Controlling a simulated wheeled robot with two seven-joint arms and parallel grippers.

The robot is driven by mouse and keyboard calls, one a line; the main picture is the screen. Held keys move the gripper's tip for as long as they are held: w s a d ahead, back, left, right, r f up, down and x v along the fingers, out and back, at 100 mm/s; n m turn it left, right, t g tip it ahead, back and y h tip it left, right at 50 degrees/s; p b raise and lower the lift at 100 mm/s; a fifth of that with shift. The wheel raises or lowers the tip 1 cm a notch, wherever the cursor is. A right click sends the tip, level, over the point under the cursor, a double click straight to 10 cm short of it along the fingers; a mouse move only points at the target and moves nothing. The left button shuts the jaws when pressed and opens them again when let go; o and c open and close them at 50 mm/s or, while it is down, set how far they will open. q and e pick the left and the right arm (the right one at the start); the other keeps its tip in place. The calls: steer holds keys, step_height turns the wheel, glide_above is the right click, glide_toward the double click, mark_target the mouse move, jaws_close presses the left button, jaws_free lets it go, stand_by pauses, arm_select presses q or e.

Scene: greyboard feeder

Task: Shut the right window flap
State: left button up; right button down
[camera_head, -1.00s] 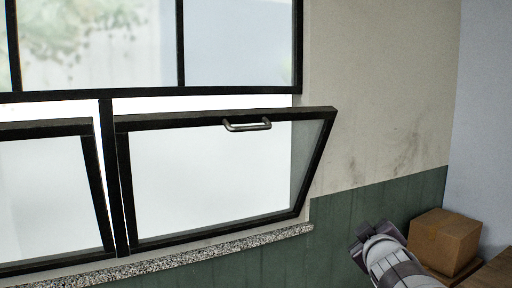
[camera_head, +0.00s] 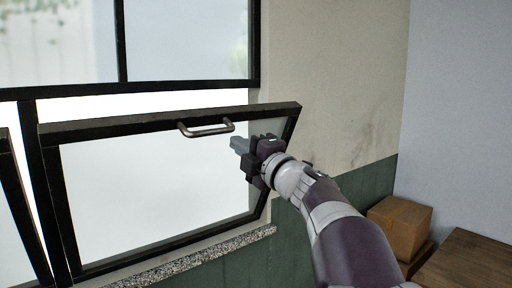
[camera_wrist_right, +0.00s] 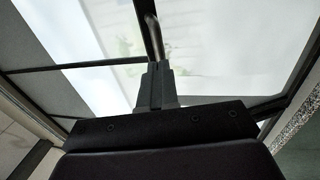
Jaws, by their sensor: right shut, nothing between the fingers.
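The right window flap (camera_head: 150,190) has a black frame and pale glass. It is tilted open, its top edge leaning out into the room, with a bright gap above it. A metal bar handle (camera_head: 206,129) sits on its top rail. My right gripper (camera_head: 238,145) is shut and empty, in front of the flap's upper right part, just right of and below the handle. In the right wrist view the shut fingers (camera_wrist_right: 157,85) point toward the handle bar (camera_wrist_right: 154,38); I cannot tell whether they touch the flap. My left gripper is not in view.
Another tilted flap shows at the left edge (camera_head: 12,200). A speckled stone sill (camera_head: 205,255) runs below the window. A cardboard box (camera_head: 400,226) stands at the lower right by a wooden surface (camera_head: 465,262). The wall right of the window is bare.

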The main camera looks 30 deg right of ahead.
mark_target(222, 132)
steer(key=p+x, duration=0.1)
steer(key=x, duration=0.3)
steer(key=shift+s+r, duration=0.1)
steer(key=shift+w, duration=0.35)
